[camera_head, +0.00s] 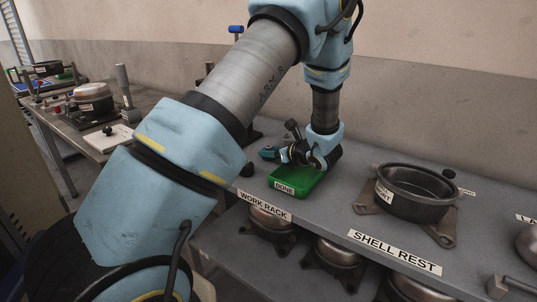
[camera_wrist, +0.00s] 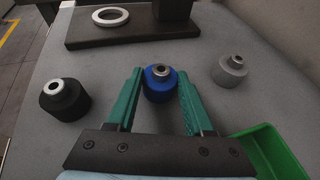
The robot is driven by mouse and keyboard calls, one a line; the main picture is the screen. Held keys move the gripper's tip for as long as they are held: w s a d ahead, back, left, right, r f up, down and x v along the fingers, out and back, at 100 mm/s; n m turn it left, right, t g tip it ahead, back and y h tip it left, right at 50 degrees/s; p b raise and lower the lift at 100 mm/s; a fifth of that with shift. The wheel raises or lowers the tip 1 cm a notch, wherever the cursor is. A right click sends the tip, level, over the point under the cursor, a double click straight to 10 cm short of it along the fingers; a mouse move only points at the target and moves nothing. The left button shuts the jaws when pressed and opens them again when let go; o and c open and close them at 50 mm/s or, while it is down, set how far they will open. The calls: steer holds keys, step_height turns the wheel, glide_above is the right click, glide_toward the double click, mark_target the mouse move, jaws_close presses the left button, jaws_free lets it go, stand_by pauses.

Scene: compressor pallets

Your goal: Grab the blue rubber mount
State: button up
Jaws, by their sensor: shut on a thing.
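The blue rubber mount (camera_wrist: 157,90), a short blue cylinder with a metal sleeve on top, sits between the fingertips of my gripper (camera_wrist: 159,80) in the wrist view. The two green fingers are shut on its sides. It looks upright. I cannot tell whether it still touches the bench. In the head view my gripper (camera_head: 268,153) points left beside the green DONE tray, and the mount is too small or hidden there to make out.
A black mount (camera_wrist: 66,101) stands left and a grey mount (camera_wrist: 230,71) right of the fingers. The green tray (camera_wrist: 282,152) is close at right. A dark block with a white ring (camera_wrist: 111,17) lies beyond. A black shell (camera_head: 415,196) rests farther right on the bench.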

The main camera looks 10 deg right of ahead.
jaws_close()
